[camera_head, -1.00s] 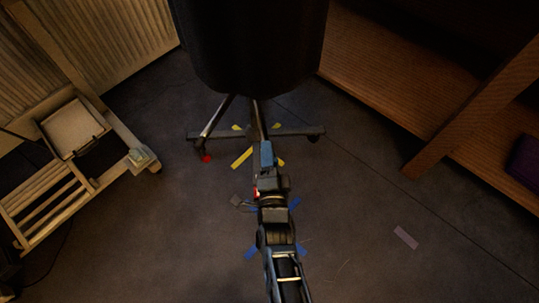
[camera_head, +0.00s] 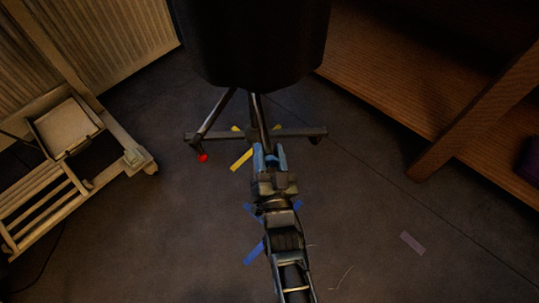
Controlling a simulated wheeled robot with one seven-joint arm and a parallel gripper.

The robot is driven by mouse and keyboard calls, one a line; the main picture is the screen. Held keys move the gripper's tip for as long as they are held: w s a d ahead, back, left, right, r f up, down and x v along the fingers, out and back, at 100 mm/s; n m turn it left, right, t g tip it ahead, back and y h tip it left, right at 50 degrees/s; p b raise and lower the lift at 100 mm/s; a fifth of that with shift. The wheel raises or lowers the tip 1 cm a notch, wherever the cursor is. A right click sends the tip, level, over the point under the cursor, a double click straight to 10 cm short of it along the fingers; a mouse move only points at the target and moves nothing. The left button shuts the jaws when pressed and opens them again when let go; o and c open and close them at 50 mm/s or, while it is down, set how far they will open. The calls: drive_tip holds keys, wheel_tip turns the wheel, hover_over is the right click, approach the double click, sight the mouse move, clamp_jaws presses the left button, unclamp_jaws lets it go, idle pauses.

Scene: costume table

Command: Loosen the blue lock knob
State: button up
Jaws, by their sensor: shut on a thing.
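A large black rounded form (camera_head: 258,40) stands on a dark stand with slanting legs and a crossbar (camera_head: 220,135). My gripper (camera_head: 269,157) reaches up from below to the stand's middle. It is shut on a small blue part between its fingers, which I take for the blue lock knob (camera_head: 270,156). The knob is mostly hidden by the gripper, and the blue there is hard to tell apart from the fingers. A red ball-like end (camera_head: 203,158) shows at the left leg, apart from my gripper.
Yellow tape (camera_head: 241,160) and blue tape (camera_head: 254,253) mark the dark floor. A wooden slatted frame (camera_head: 50,190) with a tray (camera_head: 66,127) stands at left. A wooden shelf unit (camera_head: 470,125) stands at right. The floor at lower right is open, with a pale strip (camera_head: 412,243).

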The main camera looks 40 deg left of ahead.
drive_tip(key=n+b, duration=0.1)
drive_tip(key=n, duration=0.4)
drive_tip(key=shift+f+g+y, duration=0.1)
drive_tip(key=shift+g+y, duration=0.3)
drive_tip(key=n, duration=0.6)
drive_tip(key=shift+s+n+g, duration=0.1)
drive_tip(key=shift+n+g, duration=0.2)
drive_tip(key=shift+g, duration=0.1)
drive_tip(key=n+g, duration=0.1)
drive_tip(key=n, duration=0.5)
drive_tip(key=shift+a+y, duration=0.1)
drive_tip(key=shift+y, duration=0.2)
drive_tip(key=n+g, duration=0.1)
drive_tip(key=n, duration=0.4)
drive_tip(key=shift+s+f+n, duration=0.1)
drive_tip(key=shift+n, duration=0.2)
drive_tip(key=o, duration=1)
drive_tip(key=shift+o, duration=0.2)
